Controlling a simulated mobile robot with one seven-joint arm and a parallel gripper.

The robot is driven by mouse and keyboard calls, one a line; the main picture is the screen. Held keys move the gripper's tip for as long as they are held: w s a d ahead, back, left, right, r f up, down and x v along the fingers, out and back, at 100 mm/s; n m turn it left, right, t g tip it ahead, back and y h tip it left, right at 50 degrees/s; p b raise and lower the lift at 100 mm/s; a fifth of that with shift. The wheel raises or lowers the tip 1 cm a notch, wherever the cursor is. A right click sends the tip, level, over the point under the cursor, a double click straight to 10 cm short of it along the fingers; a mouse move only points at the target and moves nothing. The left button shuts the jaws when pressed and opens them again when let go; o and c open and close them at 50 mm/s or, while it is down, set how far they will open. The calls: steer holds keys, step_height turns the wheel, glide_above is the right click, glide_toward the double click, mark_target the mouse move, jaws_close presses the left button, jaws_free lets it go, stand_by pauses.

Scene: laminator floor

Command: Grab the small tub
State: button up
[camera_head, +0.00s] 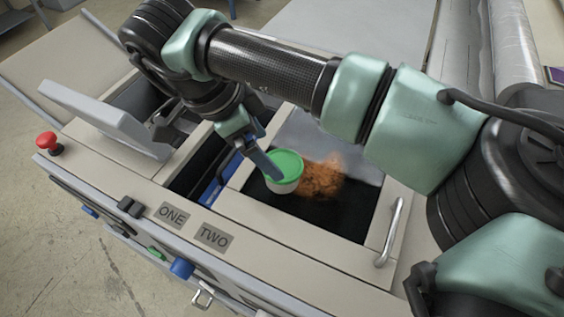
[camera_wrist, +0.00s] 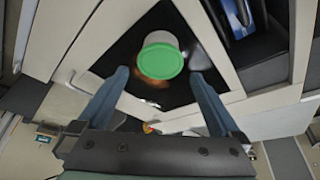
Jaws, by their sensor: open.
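The small tub is white with a green lid (camera_head: 286,165) and sits upright on the black floor of an open bay in the machine. In the wrist view the tub's green lid (camera_wrist: 157,61) lies just beyond the two fingertips, near the middle. My gripper (camera_wrist: 160,82) is open, with one blue-grey finger to each side of the tub's near edge. In the head view my gripper (camera_head: 268,165) reaches down at the tub from the upper left, and one finger overlaps the lid. I cannot tell whether the fingers touch the tub.
An orange-brown fuzzy clump (camera_head: 322,178) lies right beside the tub. Pale frame walls (camera_head: 310,232) border the bay, with a metal handle (camera_head: 389,232) at right. A neighbouring bay holds a blue part (camera_head: 212,190). A red button (camera_head: 48,141) stands at far left.

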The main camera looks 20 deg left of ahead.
mark_target(279, 165)
steer(key=shift+p+x, duration=1.2)
steer(key=shift+x, duration=2.8)
steer(key=shift+a, duration=0.1)
steer(key=c, duration=1)
